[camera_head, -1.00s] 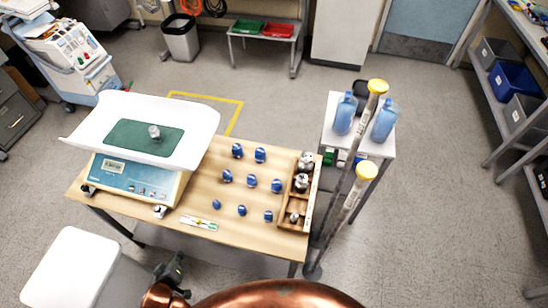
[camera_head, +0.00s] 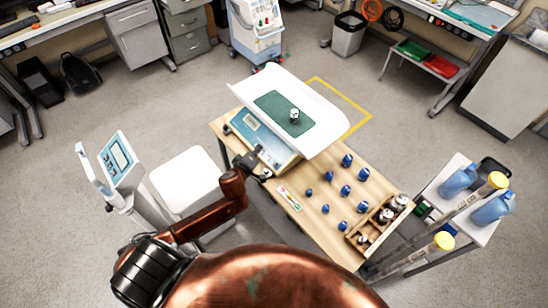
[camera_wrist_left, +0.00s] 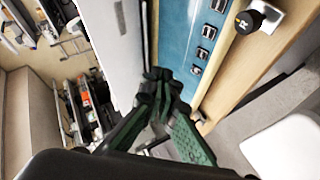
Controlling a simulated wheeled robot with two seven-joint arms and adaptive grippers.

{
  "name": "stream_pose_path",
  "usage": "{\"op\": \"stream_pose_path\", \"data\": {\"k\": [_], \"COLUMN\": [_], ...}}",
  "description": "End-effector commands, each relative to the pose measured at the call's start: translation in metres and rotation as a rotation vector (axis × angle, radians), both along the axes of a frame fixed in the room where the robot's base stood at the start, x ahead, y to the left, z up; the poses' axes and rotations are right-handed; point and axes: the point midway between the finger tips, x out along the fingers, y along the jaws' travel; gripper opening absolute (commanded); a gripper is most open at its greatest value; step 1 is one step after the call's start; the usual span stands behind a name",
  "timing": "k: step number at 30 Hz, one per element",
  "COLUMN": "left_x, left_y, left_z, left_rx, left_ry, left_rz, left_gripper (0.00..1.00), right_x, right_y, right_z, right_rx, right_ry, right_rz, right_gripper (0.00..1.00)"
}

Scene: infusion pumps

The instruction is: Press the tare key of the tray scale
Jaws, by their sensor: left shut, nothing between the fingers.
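The tray scale has a white curved tray (camera_head: 322,112) with a green mat (camera_head: 272,104) and a small metal weight (camera_head: 294,115) on it. Its blue front panel (camera_head: 257,135) has a small display (camera_head: 250,121). In the left wrist view the blue panel (camera_wrist_left: 178,35) carries a row of dark keys (camera_wrist_left: 203,53) along its edge; their labels are too small to read. My left gripper (camera_head: 260,153) is shut and empty at the panel's front. My right gripper is out of view.
The wooden table (camera_head: 300,178) bears several blue-capped items (camera_head: 345,190), a small strip (camera_head: 289,198) and a wooden rack of metal weights (camera_head: 383,215). A white stool (camera_head: 185,180) and a screen stand (camera_head: 118,157) are at the left. Bottles (camera_head: 458,180) stand at the right.

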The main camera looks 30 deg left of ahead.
Motion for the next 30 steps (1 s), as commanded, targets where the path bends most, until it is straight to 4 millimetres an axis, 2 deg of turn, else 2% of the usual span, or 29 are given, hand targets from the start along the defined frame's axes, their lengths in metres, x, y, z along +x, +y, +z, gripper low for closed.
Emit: {"op": "stream_pose_path", "data": {"k": [8, 21, 30], "left_x": [0.002, 0.022, 0.030], "left_y": [-0.001, -0.009, -0.013], "left_z": [-0.008, -0.063, -0.081], "left_rx": [0.002, 0.004, -0.001], "left_ry": [0.001, 0.004, 0.002], "left_rz": [0.000, -0.002, 0.000], "left_gripper": [0.00, 0.00, 0.00], "right_x": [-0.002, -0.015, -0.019], "right_y": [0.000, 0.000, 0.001], "right_z": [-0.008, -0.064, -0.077], "right_rx": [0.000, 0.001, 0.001], "right_ry": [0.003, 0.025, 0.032], "right_rz": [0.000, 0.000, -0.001], "right_gripper": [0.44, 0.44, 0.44]}}
